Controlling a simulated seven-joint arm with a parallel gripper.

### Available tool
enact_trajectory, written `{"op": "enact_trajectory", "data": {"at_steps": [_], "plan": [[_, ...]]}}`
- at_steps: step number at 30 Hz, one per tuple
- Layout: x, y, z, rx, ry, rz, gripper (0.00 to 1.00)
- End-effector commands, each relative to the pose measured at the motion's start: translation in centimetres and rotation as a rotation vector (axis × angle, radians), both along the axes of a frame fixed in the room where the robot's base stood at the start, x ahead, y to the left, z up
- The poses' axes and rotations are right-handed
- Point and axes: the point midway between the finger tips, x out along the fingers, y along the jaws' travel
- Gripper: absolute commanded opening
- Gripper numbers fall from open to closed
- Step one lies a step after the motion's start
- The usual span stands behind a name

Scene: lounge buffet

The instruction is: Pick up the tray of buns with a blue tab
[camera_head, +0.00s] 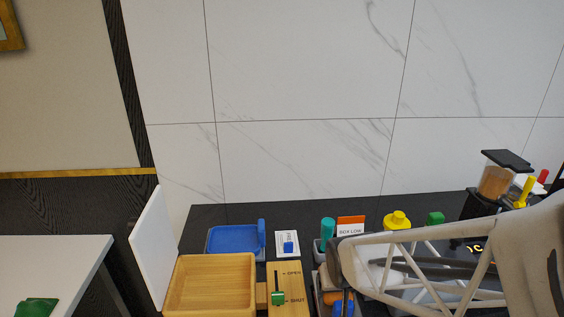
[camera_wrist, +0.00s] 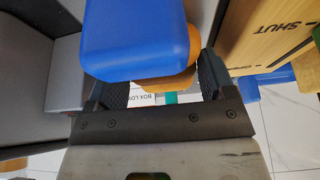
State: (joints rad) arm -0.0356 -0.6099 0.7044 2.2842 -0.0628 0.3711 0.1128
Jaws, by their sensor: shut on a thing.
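In the wrist view my gripper (camera_wrist: 160,82) is shut, with one dark finger on each side of a rounded blue piece, the blue tab (camera_wrist: 137,42). An orange-brown rounded thing (camera_wrist: 178,76) shows just under the tab and between the fingers; I cannot tell whether it is a bun or part of the tray. In the head view the blue piece (camera_head: 343,306) shows low in the picture beneath my arm, with orange-brown beside it. Most of the tray and its buns is hidden by the arm, the tab and the frame edge.
A wooden box (camera_head: 211,284), a blue tray (camera_head: 232,239) and a wooden OPEN/SHUT panel (camera_head: 287,285) stand to the left. A teal cylinder (camera_head: 327,229), a BOX LOW card (camera_head: 350,230), a yellow item (camera_head: 396,220) and a dispenser (camera_head: 497,182) stand behind. Grey walls flank my gripper closely.

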Motion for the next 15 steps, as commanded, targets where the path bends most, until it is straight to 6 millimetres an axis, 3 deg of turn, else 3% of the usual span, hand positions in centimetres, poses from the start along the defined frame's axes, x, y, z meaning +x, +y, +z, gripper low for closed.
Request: {"op": "enact_trajectory", "data": {"at_steps": [2, 15], "plan": [[0.0, 0.0, 1.3, 0.000, -0.003, -0.001, 0.46], [-6.6, -0.2, 1.7, 0.000, -0.003, 0.000, 0.46]]}}
